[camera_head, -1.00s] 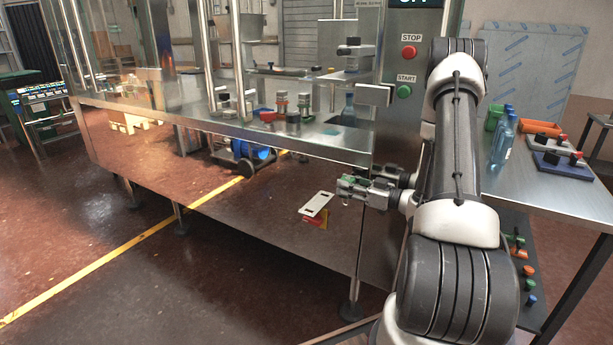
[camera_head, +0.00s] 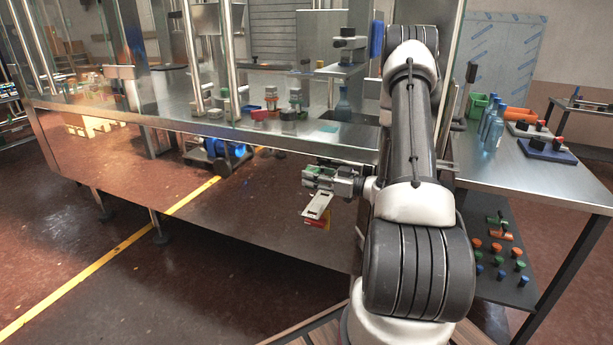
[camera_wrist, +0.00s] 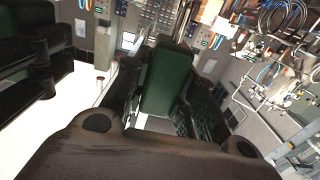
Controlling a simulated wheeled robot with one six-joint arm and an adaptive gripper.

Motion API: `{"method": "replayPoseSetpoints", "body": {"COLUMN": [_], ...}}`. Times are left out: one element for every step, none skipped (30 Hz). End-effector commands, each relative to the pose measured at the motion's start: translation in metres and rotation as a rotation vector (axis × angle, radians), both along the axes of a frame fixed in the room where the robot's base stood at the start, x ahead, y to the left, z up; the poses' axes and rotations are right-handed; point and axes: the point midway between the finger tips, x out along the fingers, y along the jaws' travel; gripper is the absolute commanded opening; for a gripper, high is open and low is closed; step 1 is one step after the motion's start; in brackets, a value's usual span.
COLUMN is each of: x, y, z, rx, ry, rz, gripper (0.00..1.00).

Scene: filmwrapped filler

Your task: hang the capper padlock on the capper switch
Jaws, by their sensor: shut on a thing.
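My gripper (camera_head: 318,176) is in front of the steel machine's front panel, below its deck edge, and points left. It is shut on a green padlock (camera_wrist: 167,78), whose green body fills the space between the two dark fingers in the wrist view. In the head view only a small bit of green shows at the fingertips. A white tag (camera_head: 317,206) with a red and yellow part below it hangs just under the gripper. The padlock's shackle cannot be made out. I cannot pick out the capper switch; my arm covers much of the machine's control column.
At right a steel table (camera_head: 545,178) holds blue bottles (camera_head: 492,122) and a blue-based block (camera_head: 547,150). Below it is a dark board (camera_head: 480,268) with coloured knobs. Floor at front left is clear.

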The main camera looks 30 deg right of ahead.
Motion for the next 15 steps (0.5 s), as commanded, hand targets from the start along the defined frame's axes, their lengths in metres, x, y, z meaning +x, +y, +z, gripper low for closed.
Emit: {"method": "replayPoseSetpoints", "body": {"x": [0.0, 0.0, 0.0, 0.0, 0.0, 0.0, 0.0, -0.001, -0.001, -0.001, -0.001, -0.001, -0.001, -0.001, -0.001], "y": [0.0, 0.0, 0.0, 0.0, 0.0, 0.0, 0.0, -0.001, -0.002, -0.001, -0.001, -0.001, -0.001, -0.001, -0.001], "z": [0.0, 0.0, 0.0, 0.0, 0.0, 0.0, 0.0, 0.0, 0.0, -0.001, -0.002, -0.004, -0.005, -0.007, -0.01], "rx": [0.0, 0.0, 0.0, 0.0, 0.0, 0.0, 0.0, 0.0, 0.0, 0.001, 0.001, 0.001, 0.001, 0.001, 0.001], "ry": [0.0, 0.0, 0.0, 0.0, 0.0, 0.0, 0.0, 0.0, 0.0, 0.001, 0.001, 0.001, 0.001, 0.001, 0.002], "rz": [0.0, 0.0, 0.0, 0.0, 0.0, 0.0, 0.0, 0.0, 0.0, 0.0, 0.0, 0.0, 0.001, 0.001, 0.001], "gripper": [0.0, 0.0, 0.0, 0.0, 0.0, 0.0, 0.0, 0.0, 0.0, 0.0, 0.0, 0.0, 0.0, 0.0, 0.0]}}
